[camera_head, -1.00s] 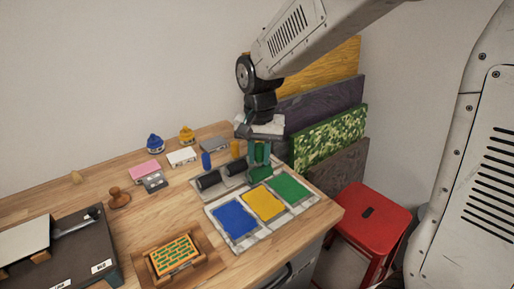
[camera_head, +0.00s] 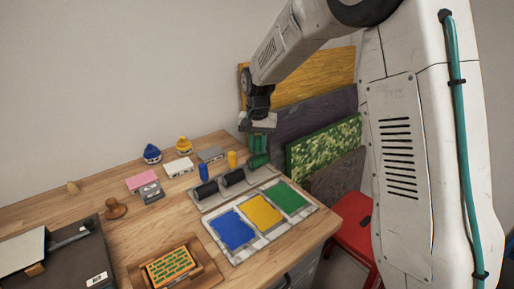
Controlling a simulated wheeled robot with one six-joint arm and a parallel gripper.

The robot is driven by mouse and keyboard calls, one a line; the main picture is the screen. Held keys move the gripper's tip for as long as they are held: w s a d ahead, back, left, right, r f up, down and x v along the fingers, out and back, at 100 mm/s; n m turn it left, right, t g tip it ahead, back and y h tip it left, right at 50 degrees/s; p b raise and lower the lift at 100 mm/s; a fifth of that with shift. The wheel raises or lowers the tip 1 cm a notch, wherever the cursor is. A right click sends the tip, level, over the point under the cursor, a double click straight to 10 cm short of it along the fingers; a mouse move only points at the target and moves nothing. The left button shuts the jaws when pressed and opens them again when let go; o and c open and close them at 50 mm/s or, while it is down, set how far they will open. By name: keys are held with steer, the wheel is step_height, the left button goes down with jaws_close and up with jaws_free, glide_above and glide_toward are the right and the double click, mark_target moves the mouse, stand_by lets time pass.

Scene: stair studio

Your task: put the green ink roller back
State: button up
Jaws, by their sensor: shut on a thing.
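The green ink roller (camera_head: 258,160) has a green handle and a dark green drum. It is at the right end of the pale roller rack (camera_head: 215,200), in line with two other rollers. My gripper (camera_head: 259,132) is above it, shut on its upright handle. I cannot tell whether the drum rests on the rack or hangs just over it. The fingertips are small and partly merge with the green handle.
A tray with blue, yellow and green ink pads (camera_head: 289,196) lies in front of the rack. A carved block in a wooden frame (camera_head: 170,266) is at the front. Stamps and ink bottles (camera_head: 152,154) stand behind. A red stool (camera_head: 352,222) and leaning boards (camera_head: 324,146) are at right.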

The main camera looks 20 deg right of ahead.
steer(key=shift+f, duration=0.4)
steer(key=shift+f, duration=0.2)
steer(key=shift+f, duration=0.35)
steer(key=o, duration=0.9)
